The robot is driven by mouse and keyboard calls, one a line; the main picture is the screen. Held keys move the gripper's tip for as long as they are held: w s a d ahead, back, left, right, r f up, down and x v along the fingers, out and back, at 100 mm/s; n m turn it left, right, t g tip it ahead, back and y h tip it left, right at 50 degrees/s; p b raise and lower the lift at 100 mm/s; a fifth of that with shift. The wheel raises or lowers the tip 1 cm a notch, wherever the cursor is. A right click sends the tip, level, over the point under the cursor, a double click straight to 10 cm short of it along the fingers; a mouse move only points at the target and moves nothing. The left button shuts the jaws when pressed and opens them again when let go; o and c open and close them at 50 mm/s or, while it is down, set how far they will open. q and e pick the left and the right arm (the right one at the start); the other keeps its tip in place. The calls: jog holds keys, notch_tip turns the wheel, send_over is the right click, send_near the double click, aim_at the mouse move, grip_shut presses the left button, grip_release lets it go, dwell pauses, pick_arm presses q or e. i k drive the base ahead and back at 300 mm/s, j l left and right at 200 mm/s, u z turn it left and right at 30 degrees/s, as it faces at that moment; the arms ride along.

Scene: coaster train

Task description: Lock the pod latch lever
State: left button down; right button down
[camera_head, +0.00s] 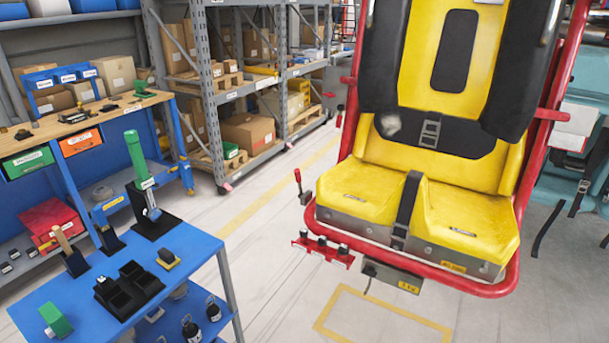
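The coaster pod seat (375,190) fills the right half of the head view, yellow with a red tube frame (480,290). A small lever with a red handle (298,176) stands roughly upright on a dark mount at the left side of the seat base. It looks like the pod latch lever, but I see no label on it. Another small red-handled piece (340,116) shows higher up at the frame's left side. Whether the latch is locked cannot be told. Neither of my grippers is in view.
A blue workbench (200,250) at lower left carries a green-handled tool (137,160) and black trays (130,289). A red bracket with black knobs (322,250) juts below the seat. Shelves with boxes stand behind. The floor between bench and seat is clear.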

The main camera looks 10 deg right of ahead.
aim_at(297, 173)
jog(key=i+l+u, duration=0.1)
jog(key=l+u, duration=0.25)
jog(key=l, duration=0.9)
jog(key=k+l+u, duration=0.1)
jog(key=l+u, duration=0.2)
jog(key=l, duration=1)
